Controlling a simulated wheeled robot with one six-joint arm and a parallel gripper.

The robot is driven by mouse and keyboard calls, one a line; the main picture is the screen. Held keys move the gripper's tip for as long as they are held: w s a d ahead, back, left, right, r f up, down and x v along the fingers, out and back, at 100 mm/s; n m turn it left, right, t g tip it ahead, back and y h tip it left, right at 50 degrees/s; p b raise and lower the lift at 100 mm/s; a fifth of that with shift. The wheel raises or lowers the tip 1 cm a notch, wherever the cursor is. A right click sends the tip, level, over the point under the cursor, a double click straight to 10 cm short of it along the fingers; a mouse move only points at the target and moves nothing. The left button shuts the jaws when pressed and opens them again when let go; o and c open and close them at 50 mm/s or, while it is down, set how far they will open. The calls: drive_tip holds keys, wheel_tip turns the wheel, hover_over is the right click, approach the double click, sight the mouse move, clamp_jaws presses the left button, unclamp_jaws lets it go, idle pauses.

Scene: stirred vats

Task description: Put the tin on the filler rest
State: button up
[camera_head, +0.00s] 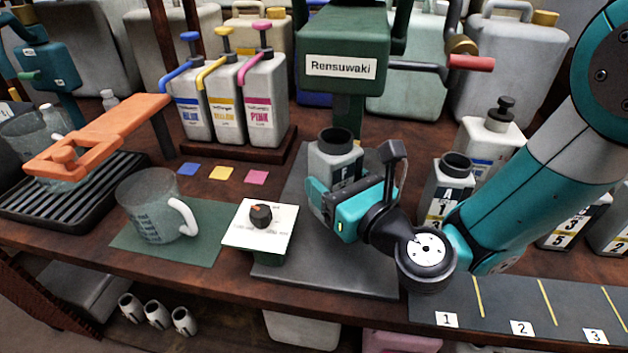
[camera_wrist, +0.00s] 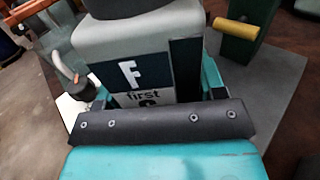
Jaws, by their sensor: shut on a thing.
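My gripper (camera_head: 335,195) is shut on a grey tin (camera_head: 334,160) with a dark round cap and a label with a letter F. The wrist view shows the tin (camera_wrist: 140,35) close up between the fingers, its label reading "F" and "first". The tin is upright, in front of the green machine (camera_head: 344,45) marked Rensuwaki and over its grey base plate (camera_head: 325,272). I cannot tell which part is the filler rest, or whether the tin touches anything below. My gripper hides the tin's lower part.
A white plate with a dark knob (camera_head: 260,215) stands left of the gripper. A measuring jug (camera_head: 150,205) is further left. The machine's red-handled lever (camera_head: 470,63) reaches right. Another tin (camera_head: 445,188) stands right of the gripper, behind my arm. Numbered bays (camera_head: 520,305) lie front right.

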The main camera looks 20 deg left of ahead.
wheel_tip(320, 180, down, 4)
drive_tip(key=b, duration=0.3)
drive_tip(key=shift+w+d+b, duration=0.1)
drive_tip(key=shift+w+b, duration=0.05)
drive_tip(key=shift+b, duration=0.25)
drive_tip(key=shift+r, duration=0.2)
drive_tip(key=shift+f, duration=0.15)
drive_tip(key=o, duration=1.1)
